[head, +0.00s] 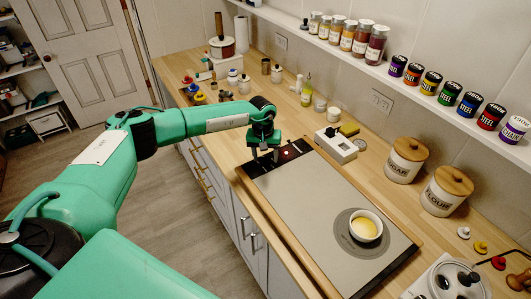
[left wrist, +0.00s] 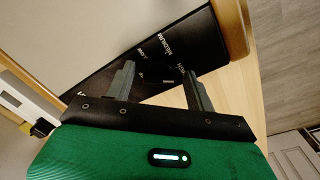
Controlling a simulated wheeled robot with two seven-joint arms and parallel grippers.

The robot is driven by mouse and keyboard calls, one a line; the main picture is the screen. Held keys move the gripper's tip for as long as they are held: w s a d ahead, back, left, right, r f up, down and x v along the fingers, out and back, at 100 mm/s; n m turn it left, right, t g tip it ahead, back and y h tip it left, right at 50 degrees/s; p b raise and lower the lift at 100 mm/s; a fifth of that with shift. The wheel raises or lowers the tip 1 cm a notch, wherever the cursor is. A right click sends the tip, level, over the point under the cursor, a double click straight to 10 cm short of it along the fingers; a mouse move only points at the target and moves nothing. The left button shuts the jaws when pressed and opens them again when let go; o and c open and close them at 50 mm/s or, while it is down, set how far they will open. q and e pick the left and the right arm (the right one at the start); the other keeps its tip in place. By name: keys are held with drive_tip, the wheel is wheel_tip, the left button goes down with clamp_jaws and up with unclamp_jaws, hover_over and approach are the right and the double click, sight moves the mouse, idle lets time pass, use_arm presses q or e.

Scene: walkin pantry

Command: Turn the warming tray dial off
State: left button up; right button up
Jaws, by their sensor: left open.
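The warming tray (head: 305,197) lies on the wooden counter, with a grey plate and a black control strip (head: 291,151) at its far end. The strip also shows in the left wrist view (left wrist: 190,45), with white lettering that includes MEDIUM. The dial is dark on black and hard to make out; its pointer direction cannot be read. My left gripper (head: 264,154) is over the strip's left part, pointing down. In the left wrist view its two fingers (left wrist: 158,84) are spread apart, with lettering and part of the strip between them and nothing held. My right gripper is not in view.
A white bowl with yellow contents (head: 365,226) sits on the tray's round mark. A white box-shaped device (head: 336,145) stands just behind the tray. Sugar and flour canisters (head: 406,160) stand at right.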

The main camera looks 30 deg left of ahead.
use_arm(q)
drive_tip(key=shift+f, duration=0.25)
drive_tip(key=c, duration=0.9)
drive_tip(key=shift+c, duration=0.2)
